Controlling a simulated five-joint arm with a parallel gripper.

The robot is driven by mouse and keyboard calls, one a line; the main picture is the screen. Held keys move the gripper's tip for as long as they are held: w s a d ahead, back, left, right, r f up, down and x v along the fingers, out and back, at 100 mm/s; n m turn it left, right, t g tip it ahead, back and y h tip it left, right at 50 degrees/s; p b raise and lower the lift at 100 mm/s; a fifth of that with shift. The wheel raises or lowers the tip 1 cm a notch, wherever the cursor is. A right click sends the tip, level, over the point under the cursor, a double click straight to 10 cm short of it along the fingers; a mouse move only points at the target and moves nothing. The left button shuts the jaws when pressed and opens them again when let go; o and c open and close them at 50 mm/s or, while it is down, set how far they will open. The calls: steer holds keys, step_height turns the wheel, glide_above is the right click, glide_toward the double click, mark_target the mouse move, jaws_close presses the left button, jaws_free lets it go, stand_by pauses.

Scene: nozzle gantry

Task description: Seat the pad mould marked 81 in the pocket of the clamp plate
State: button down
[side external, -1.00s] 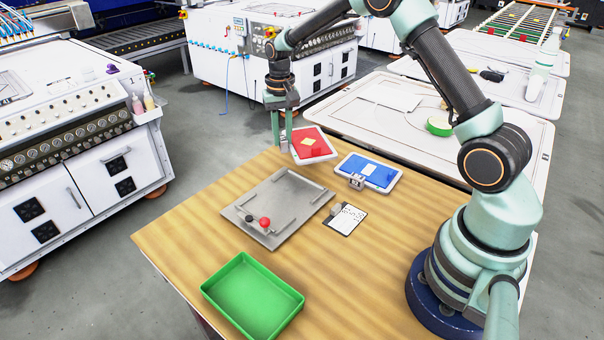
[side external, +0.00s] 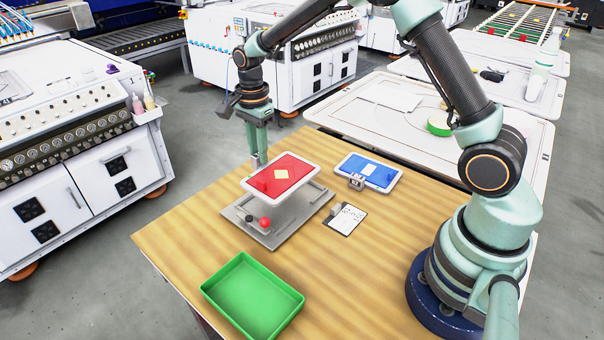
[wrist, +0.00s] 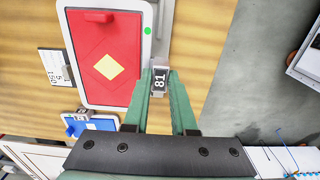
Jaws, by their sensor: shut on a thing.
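The red pad mould (side external: 296,172) has a white rim and a yellow diamond at its centre. In the wrist view the mould (wrist: 115,50) has a tab marked 81 (wrist: 159,80) between my fingers. My gripper (side external: 260,161) is shut on that tab at the mould's far left edge in the side view. The mould hangs above the grey clamp plate (side external: 292,224), apart from it as far as I can see, and hides much of it, including most of the pocket.
A blue mould (side external: 378,174) with a white rim lies to the right of the plate. An empty green tray (side external: 250,290) stands at the table's near edge. The wooden table is bare around these.

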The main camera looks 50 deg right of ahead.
mark_target(260, 166)
steer(key=shift+f, duration=2.35)
steer(key=shift+f, duration=0.9)
steer(key=c, duration=0.6)
jaws_free()
steer(key=shift+c, duration=0.2)
steer(key=shift+r, duration=3.5)
